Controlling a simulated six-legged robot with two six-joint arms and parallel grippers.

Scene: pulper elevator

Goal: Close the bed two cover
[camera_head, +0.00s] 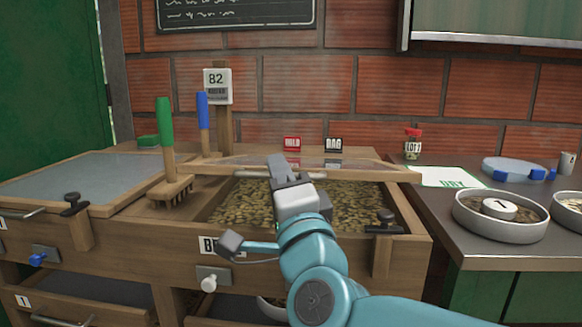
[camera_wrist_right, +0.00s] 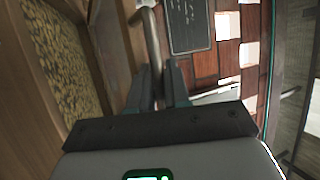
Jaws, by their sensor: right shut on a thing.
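The bed two cover (camera_head: 365,173), a wood-framed clear panel, stands raised at a low tilt over the back of bed two (camera_head: 412,222). The front of the bed is open and shows brownish beans (camera_head: 245,203). My right gripper (camera_head: 282,165) is at the middle of the cover's near edge. In the right wrist view it (camera_wrist_right: 158,92) is shut on a grey bar, the cover handle (camera_wrist_right: 151,38). My arm hides part of the bed and its label. My left gripper is not in view.
A green-handled rake (camera_head: 166,150) and a blue-handled tool (camera_head: 203,125) stand left of the bed. A closed covered bed (camera_head: 95,180) lies further left. A black latch (camera_head: 385,223) sits at the bed's right front. A counter with round pans (camera_head: 500,215) is at right.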

